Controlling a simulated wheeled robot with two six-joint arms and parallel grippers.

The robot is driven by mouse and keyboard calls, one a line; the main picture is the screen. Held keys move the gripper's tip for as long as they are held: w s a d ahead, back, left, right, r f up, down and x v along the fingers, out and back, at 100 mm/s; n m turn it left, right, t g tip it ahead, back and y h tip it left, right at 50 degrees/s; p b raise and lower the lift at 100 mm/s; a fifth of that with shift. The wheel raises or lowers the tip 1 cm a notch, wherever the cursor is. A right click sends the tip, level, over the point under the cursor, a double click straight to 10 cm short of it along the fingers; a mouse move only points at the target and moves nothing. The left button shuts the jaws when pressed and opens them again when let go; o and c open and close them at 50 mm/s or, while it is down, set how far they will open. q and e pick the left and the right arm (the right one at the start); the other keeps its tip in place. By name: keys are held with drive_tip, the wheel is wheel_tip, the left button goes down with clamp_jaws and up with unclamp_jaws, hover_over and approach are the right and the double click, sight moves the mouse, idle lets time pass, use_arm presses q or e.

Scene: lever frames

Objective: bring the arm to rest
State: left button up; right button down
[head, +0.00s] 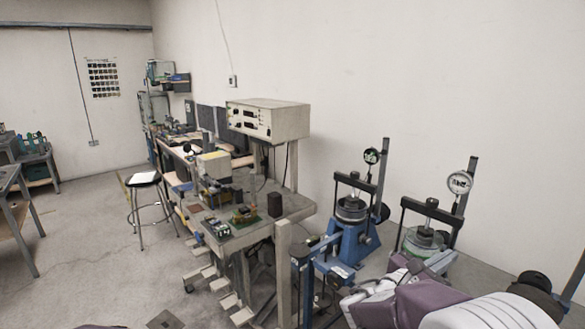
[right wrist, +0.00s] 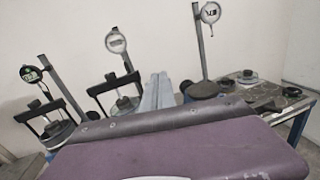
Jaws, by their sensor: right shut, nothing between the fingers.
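My right arm comes in from the lower right of the head view, purple and white. Its gripper (head: 354,304) is low in front of the lever frames, shut and empty. In the right wrist view the pale shut fingers (right wrist: 158,92) rise behind my purple wrist cover. A blue lever frame (head: 352,238) with a black yoke and dial gauge stands right of the bench. A second lever frame (head: 424,242) with a larger dial (head: 460,182) stands to its right, partly hidden by my arm. My left gripper is not in view.
A bench (head: 262,230) with circuit boards and a dark block stands left of the frames, a beige instrument (head: 268,119) above it. A stool (head: 146,180) stands farther left. The grey floor (head: 100,260) there is mostly open. Several gauges line the wall in the wrist view.

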drive_tip(key=s+d+f+m+g+y, duration=0.3)
drive_tip(key=s+f+m+g+y, duration=0.35)
drive_tip(key=s+f, duration=0.8)
drive_tip(key=s+a+f+m+g+y, duration=0.2)
drive_tip(key=s+a+f+m+y, duration=0.25)
drive_tip(key=a+m, duration=0.2)
drive_tip(key=s+a+f+m+g+y, duration=0.1)
drive_tip(key=s+a+f+m+y, duration=0.2)
drive_tip(key=a+f+m, duration=0.3)
drive_tip(key=w+a+m+t+y, duration=0.2)
drive_tip(key=w+a+m, duration=0.2)
drive_tip(key=a, duration=0.2)
drive_tip(key=shift+a+f+m, duration=0.15)
drive_tip(key=shift+f+m, duration=0.15)
drive_tip(key=shift+f, duration=0.15)
